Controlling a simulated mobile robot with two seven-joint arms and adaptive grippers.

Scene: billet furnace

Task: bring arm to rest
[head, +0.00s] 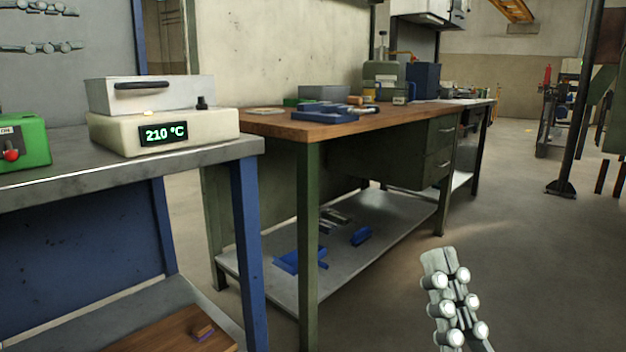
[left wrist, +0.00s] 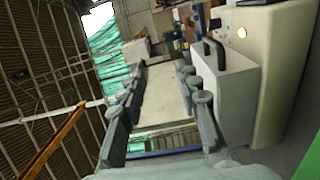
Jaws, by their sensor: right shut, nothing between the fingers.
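My right gripper (head: 445,264) is at the lower right of the head view, over the bare floor. Its fingers are together and nothing shows between them. The furnace (head: 185,141) is a cream base with a display reading 210 °C, on the grey bench. Its grey lid (head: 176,96) with a black handle sits on top. The lid also shows in the left wrist view (left wrist: 226,95), turned sideways, right of the left gripper's fingers.
The grey bench (head: 60,183) stands at left with a green box (head: 24,146) bearing a red knob. A wooden-topped workbench (head: 270,125) stands behind it, with tools on its top and lower shelf (head: 340,278). A dark post (head: 575,120) stands at right. The middle floor is clear.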

